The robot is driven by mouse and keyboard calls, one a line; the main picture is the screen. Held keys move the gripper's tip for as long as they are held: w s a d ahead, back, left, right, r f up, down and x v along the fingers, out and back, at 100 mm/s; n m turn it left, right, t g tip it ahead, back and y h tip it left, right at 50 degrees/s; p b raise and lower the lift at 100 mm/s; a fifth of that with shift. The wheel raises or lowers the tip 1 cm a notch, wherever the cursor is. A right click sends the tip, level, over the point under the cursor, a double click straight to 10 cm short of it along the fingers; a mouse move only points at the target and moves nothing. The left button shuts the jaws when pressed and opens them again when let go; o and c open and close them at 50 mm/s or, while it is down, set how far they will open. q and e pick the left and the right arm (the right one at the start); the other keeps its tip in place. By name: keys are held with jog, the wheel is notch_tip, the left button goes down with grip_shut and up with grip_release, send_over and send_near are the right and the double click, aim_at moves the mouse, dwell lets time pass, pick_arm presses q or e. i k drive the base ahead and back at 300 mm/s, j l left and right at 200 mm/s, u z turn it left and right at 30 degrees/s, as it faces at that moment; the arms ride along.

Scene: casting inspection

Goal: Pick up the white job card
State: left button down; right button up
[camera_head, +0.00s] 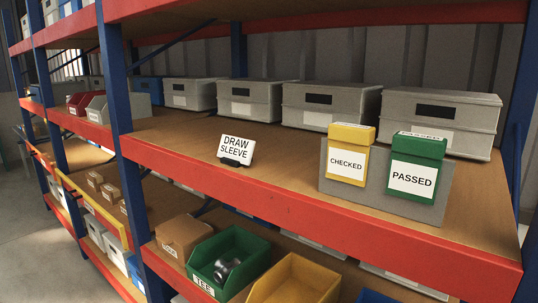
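A white card (236,149) with the black words "DRAW SLEEVE" stands tilted back on the brown shelf board (285,160), near its front edge. Neither of my grippers shows in this view.
Right of the card, a grey holder (378,195) carries a yellow "CHECKED" box (348,139) and a green "PASSED" box (417,150). Grey lidded boxes (249,100) line the back. A red beam (300,207) edges the shelf; a blue post (114,75) stands left.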

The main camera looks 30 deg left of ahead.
aim_at(234, 151)
jog(key=k+j+z, duration=0.2)
jog(key=k+j, duration=0.2)
jog(key=k+j+z, duration=0.2)
jog(key=k, duration=0.3)
jog(key=k+j+z, duration=0.15)
jog(key=k+j, duration=0.15)
jog(key=k, duration=0.2)
